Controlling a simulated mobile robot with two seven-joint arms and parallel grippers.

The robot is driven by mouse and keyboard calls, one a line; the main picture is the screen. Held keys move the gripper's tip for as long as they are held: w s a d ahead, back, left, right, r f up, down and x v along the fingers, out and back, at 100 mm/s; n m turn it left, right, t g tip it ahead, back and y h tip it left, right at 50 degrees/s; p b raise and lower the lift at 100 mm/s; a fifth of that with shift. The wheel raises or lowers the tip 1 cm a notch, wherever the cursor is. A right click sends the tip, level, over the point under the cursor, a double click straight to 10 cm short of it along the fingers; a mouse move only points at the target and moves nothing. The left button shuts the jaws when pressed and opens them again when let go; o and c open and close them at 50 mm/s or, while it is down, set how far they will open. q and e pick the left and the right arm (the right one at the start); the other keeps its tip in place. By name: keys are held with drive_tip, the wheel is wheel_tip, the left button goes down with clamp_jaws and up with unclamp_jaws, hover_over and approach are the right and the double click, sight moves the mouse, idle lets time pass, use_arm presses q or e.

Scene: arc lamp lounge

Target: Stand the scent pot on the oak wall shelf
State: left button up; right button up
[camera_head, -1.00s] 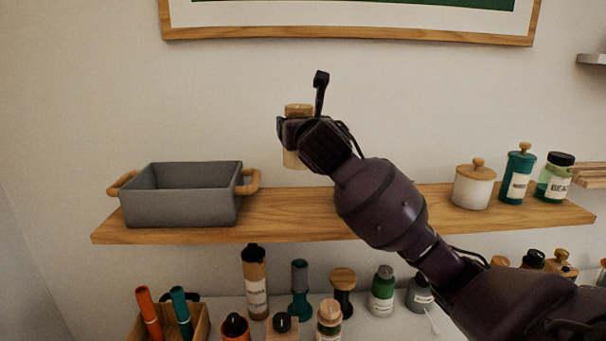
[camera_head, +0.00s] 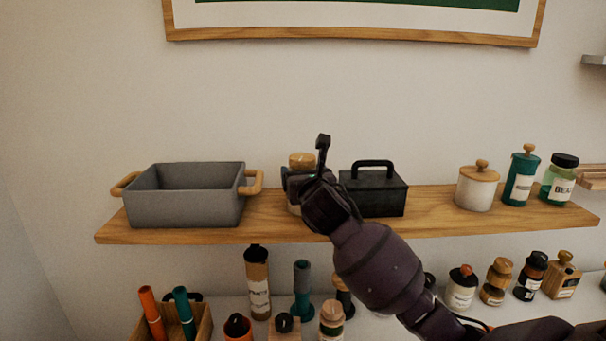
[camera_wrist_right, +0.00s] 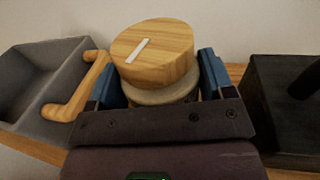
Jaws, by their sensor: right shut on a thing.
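The scent pot (camera_head: 301,160) has a round wooden lid and a pale body, mostly hidden behind my gripper in the head view. In the right wrist view its lid (camera_wrist_right: 153,52) shows a white stripe, and the pot is between the two blue-padded fingers. My right gripper (camera_head: 303,184) is shut on it. The pot is upright at the oak wall shelf (camera_head: 270,222), between the grey bin and the black box. Its base is hidden, so I cannot tell whether it touches the board. My left gripper is not in view.
A grey bin (camera_head: 185,205) with wooden handles stands left of the pot, its handle close by. A black handled box (camera_head: 385,195) stands close on the right. A white lidded jar (camera_head: 476,188) and two bottles are farther right. Several containers stand on the surface below.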

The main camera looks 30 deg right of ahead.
drive_tip(key=o, duration=1.2)
drive_tip(key=shift+f, duration=0.1)
drive_tip(key=shift+c, duration=0.2)
drive_tip(key=b+v, duration=0.1)
drive_tip(key=v, duration=1.1)
